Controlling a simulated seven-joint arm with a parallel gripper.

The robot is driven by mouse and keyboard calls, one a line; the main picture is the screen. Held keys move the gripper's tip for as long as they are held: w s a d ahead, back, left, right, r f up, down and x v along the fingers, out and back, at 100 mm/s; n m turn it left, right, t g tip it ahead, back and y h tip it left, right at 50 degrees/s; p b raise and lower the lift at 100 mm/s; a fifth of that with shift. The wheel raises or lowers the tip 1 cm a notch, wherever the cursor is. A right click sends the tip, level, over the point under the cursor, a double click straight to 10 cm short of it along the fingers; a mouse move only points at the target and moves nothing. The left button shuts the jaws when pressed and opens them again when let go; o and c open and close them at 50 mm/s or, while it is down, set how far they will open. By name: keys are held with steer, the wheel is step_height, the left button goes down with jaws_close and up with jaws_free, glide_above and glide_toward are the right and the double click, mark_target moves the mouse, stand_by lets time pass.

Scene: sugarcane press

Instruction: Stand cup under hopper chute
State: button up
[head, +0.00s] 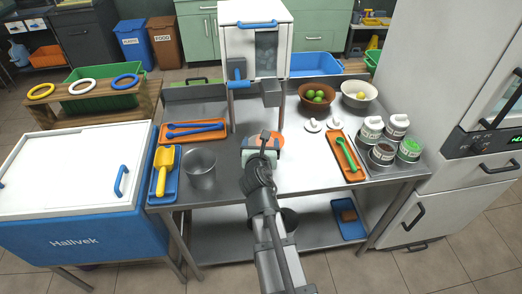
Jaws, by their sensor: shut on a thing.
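The hopper (240,50) is a white cabinet with a window and blue handles at the back of the steel table. Its grey chute (271,93) juts from the lower front. My gripper (262,140) is low over the middle of the table, in front of the chute. It is shut on a small pale green-and-white thing (250,157), mostly hidden by the gripper; I cannot tell whether it is a cup. An orange round patch (276,142) shows beside it. A grey, see-through cup-like vessel (200,168) stands upright at left, apart from my gripper.
An orange tray (193,139) with blue tools and a blue tray (154,190) with a yellow scoop lie left. At right are an orange tray (354,172) with a green tool, several tins (382,153), a brown bowl (306,103) and a cream bowl (348,101).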

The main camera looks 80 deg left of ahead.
step_height(320, 180, up, 6)
steer(key=r, duration=0.1)
steer(key=d+f, duration=0.1)
steer(key=w+d+f, duration=0.1)
steer(key=f, duration=0.1)
steer(key=d+f, duration=0.1)
steer(key=f, duration=0.1)
steer(key=shift+w+d, duration=0.1)
steer(key=shift+w, duration=0.15)
steer(key=shift+w+d+f, duration=0.1)
steer(key=shift+d+f, duration=0.05)
steer(key=shift+f, duration=0.15)
steer(key=shift+w+a+f, duration=0.1)
steer(key=shift+a+f, duration=0.05)
steer(key=shift+a, duration=0.05)
steer(key=shift+r+x, duration=0.25)
steer(key=shift+x, duration=2.7)
steer(key=shift+r+x, duration=0.25)
steer(key=shift+x, duration=2.7)
steer(key=shift+r+x, duration=0.25)
steer(key=shift+x, duration=2.7)
steer(key=shift+w+a+f, duration=0.1)
steer(key=shift+w+a, duration=0.1)
